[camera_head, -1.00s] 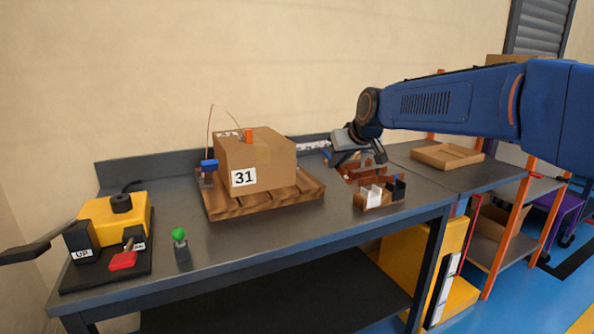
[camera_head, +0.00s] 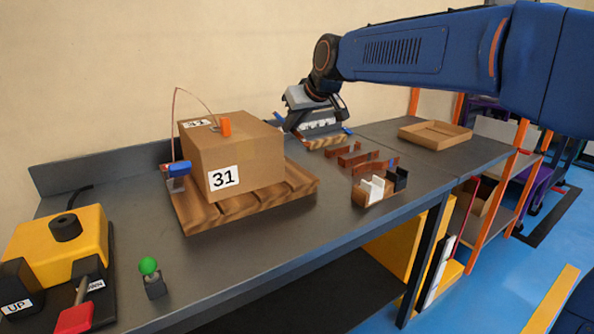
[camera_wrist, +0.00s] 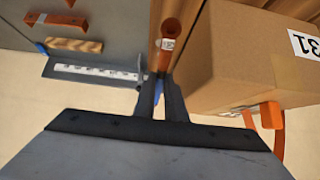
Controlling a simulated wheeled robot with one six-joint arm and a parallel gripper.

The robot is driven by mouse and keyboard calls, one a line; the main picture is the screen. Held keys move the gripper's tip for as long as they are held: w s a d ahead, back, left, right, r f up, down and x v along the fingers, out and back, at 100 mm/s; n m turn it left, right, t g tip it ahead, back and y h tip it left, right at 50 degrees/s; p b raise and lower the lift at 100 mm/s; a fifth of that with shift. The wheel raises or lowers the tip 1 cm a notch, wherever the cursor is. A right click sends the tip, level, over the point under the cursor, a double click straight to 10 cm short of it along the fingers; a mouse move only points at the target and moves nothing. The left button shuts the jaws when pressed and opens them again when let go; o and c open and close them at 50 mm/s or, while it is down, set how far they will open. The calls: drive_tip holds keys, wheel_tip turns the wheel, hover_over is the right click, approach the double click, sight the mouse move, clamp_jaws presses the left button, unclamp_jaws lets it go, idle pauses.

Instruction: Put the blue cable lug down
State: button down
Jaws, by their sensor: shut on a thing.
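My gripper (camera_wrist: 160,78) is shut on the blue cable lug (camera_wrist: 158,94), whose blue part shows between the fingers in the wrist view. A copper-coloured piece (camera_wrist: 171,28) with a round hole lies in line beyond the fingertips and appears to be the lug's other end. In the head view, my gripper (camera_head: 291,126) is over the rear of the grey bench (camera_head: 350,232), right of the cardboard box. A blue bit (camera_head: 283,115) beside it may be the held lug. Contact between lug and bench cannot be told.
The box marked 31 (camera_head: 260,165) sits on a wooden pallet (camera_head: 215,220), close beside the gripper. A white-scaled strip (camera_wrist: 95,75) and wood block (camera_wrist: 75,45) lie on the other side. Brown brackets (camera_head: 365,157) and small bins (camera_head: 372,190) stand forward right. The front centre bench is clear.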

drive_tip(key=shift+f, duration=4.75)
drive_tip(key=shift+f, duration=0.15)
drive_tip(key=c, duration=1.8)
unclamp_jaws()
drive_tip(key=v, duration=1.7)
drive_tip(key=shift+s+d, duration=0.15)
drive_tip(key=shift+s, duration=0.05)
drive_tip(key=s+d+f+m+h, duration=0.1)
drive_tip(key=s+d+f, duration=0.5)
drive_tip(key=s+d, duration=0.1)
drive_tip(key=s+d+f+m+g+h, duration=0.1)
drive_tip(key=s+d+f+m, duration=0.1)
drive_tip(key=s+d+f, duration=0.4)
drive_tip(key=s+d+f+m+h, duration=0.2)
drive_tip(key=s+d+f, duration=0.4)
drive_tip(key=s+d, duration=0.2)
drive_tip(key=shift+s+d+g, duration=0.15)
drive_tip(key=shift+g, duration=0.15)
drive_tip(key=shift+o, duration=0.4)
drive_tip(key=s+d+f+m+g+h, duration=0.1)
drive_tip(key=s+d+f, duration=0.3)
drive_tip(key=s+f, duration=0.3)
drive_tip(key=shift+s+m, duration=0.4)
